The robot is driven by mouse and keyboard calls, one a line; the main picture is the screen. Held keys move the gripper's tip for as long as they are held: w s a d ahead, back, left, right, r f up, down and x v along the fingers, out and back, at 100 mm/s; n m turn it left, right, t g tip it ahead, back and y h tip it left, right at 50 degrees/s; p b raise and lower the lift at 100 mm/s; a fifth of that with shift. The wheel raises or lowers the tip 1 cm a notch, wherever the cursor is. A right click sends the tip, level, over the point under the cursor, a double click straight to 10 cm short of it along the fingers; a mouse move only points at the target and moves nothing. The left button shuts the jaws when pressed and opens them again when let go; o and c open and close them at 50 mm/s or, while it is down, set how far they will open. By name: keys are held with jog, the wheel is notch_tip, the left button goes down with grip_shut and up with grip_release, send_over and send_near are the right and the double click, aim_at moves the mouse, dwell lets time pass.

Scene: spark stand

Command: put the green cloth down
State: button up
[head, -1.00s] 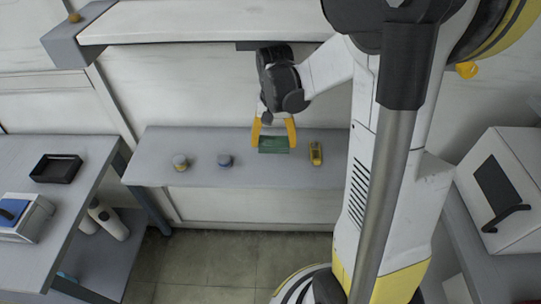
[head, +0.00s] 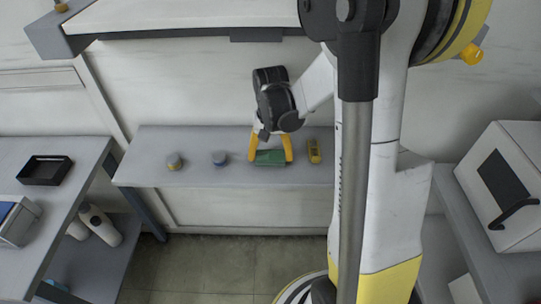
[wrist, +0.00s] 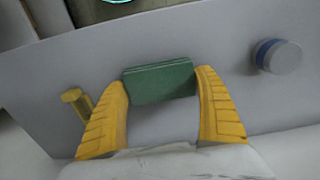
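The green cloth (head: 270,158), a folded flat block, is between the yellow fingertips of my gripper (head: 271,156) over the grey low bench (head: 200,178). In the wrist view the cloth (wrist: 160,82) spans the gap between the fingertips (wrist: 161,78), and both seem to touch its ends. The fingers are wide apart but shut on it. The cloth is at or just above the bench top; I cannot tell whether it touches.
On the bench, a yellow tool (head: 314,151) stands close right of my gripper. A blue-banded can (head: 219,158) and a yellow-grey can (head: 174,161) stand to the left. A high shelf (head: 190,18) overhangs behind. Side tables hold a black tray (head: 45,170) and a white box (head: 503,180).

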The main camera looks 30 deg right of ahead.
aim_at(271, 154)
jog(key=shift+o, duration=1.4)
jog(key=shift+r+p, duration=1.9)
jog(key=shift+r, duration=2.1)
